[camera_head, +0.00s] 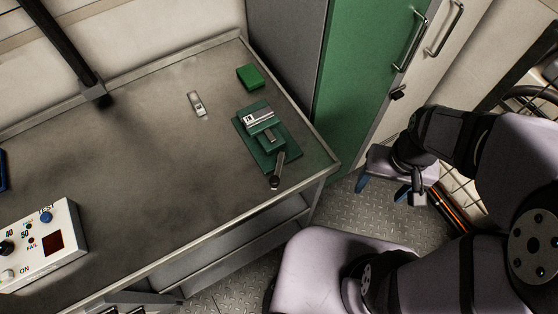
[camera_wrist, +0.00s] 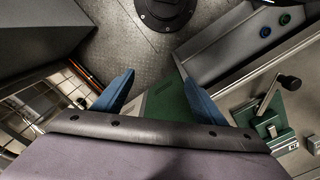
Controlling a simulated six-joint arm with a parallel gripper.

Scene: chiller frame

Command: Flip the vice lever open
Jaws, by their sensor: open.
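The green vice (camera_head: 267,135) sits on the grey workbench near its right corner, and a silver scale plate lies across it. The vice lever (camera_head: 278,171) is a metal bar with a dark round knob, pointing toward the bench's front edge. In the wrist view the vice (camera_wrist: 272,127) is at the right, with its lever (camera_wrist: 268,92) and black knob standing out. My gripper (camera_wrist: 160,95) is open and empty, its two blue fingers wide apart. In the head view my gripper (camera_head: 385,190) is off the bench to the right, well apart from the vice.
A green block (camera_head: 250,77) and a small grey device (camera_head: 197,103) lie behind the vice. A white control box (camera_head: 42,245) stands at the front left. A green cabinet door (camera_head: 365,60) rises right of the bench. The bench middle is clear.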

